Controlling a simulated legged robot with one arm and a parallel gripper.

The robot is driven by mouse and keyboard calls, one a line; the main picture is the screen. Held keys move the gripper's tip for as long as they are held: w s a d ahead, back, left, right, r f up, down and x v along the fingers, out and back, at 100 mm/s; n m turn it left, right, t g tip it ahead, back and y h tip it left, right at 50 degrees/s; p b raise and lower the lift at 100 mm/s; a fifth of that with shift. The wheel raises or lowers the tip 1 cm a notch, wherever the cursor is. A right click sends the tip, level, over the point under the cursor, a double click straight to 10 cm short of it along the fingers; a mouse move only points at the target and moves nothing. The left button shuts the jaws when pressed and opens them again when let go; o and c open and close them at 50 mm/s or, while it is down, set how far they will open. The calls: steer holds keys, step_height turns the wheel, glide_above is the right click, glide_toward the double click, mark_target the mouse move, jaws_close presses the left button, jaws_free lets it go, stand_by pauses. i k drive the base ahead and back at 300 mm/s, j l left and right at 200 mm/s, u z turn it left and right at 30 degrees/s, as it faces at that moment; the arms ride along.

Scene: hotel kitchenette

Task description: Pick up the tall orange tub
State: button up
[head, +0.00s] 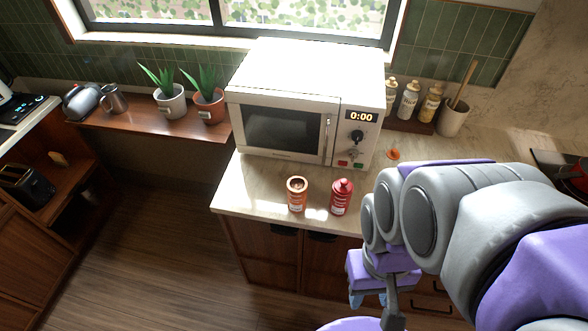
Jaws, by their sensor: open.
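The tall orange tub (297,196) stands upright on the pale countertop (262,190), near its front edge and in front of the microwave. Its top is dark in the middle, and it has a light label low on its side. A red lidded canister (341,198) stands just to its right, with a small gap. My gripper (369,300) is at the lower right of the tub in the picture, apart from it. It is open, with its light blue tips pointing down and nothing seen between them. My arm hides part of the counter on the right.
A white microwave (305,75) stands behind the tub. A small orange item (393,154) lies right of it. Several bottles (409,100) and a utensil crock (453,118) stand at the back right. Potted plants (170,101) are on the left shelf. The counter left of the tub is clear.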

mark_target(296, 186)
steer(key=z, duration=2)
steer(key=k+j+u, duration=0.15)
steer(key=k+u, duration=0.35)
steer(key=k+j+u, duration=0.3)
steer(key=k+u, duration=0.2)
